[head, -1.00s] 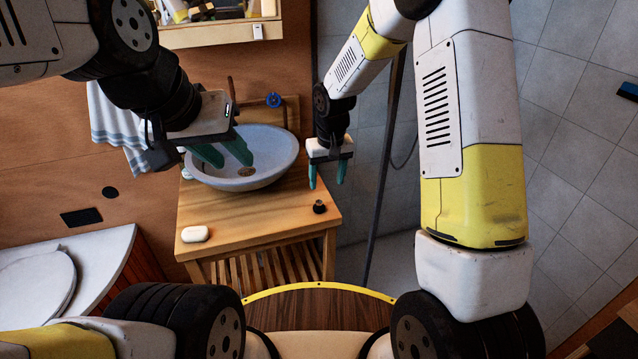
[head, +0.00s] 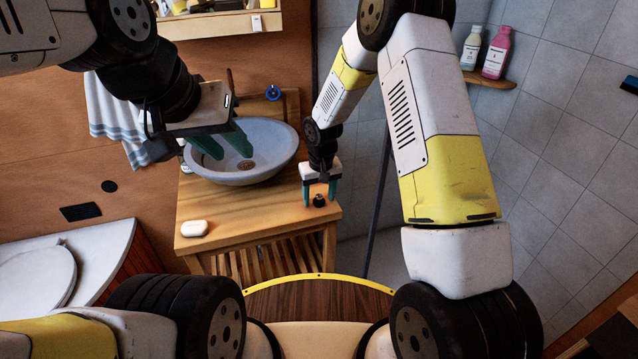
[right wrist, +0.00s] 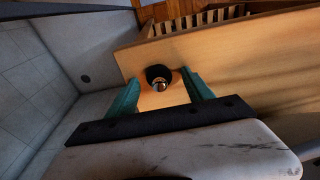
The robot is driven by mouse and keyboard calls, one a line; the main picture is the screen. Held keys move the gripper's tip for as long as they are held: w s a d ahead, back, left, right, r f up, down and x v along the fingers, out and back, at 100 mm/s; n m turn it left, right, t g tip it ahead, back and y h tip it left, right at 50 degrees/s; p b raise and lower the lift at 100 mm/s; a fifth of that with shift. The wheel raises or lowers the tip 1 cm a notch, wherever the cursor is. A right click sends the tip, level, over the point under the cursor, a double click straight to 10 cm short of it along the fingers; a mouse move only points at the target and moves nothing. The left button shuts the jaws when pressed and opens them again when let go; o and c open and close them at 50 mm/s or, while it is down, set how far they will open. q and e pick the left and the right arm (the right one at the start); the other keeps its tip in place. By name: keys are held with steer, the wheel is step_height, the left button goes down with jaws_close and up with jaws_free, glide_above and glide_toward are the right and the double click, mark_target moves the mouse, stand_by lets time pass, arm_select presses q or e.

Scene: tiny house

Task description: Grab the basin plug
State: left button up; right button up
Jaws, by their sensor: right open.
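The basin plug (head: 319,200) is a small dark stopper standing on the wooden counter (head: 250,222) near its right front corner. In the right wrist view the plug (right wrist: 158,76) is black with a shiny metal knob. My right gripper (head: 319,199) is open, its teal fingers on either side of the plug; the right wrist view shows the plug between the fingertips (right wrist: 160,92), apart from both. My left gripper (head: 228,150) hangs over the basin (head: 262,176), its two teal fingers apart and nothing seen between them.
A white soap bar (head: 194,228) lies at the counter's front left. A faucet with a blue knob (head: 273,92) stands behind the basin. A toilet (head: 38,275) is at lower left. Two bottles (head: 496,52) stand on a wall shelf at upper right. The counter's front middle is clear.

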jaws_close()
steer(key=shift+r, duration=0.1)
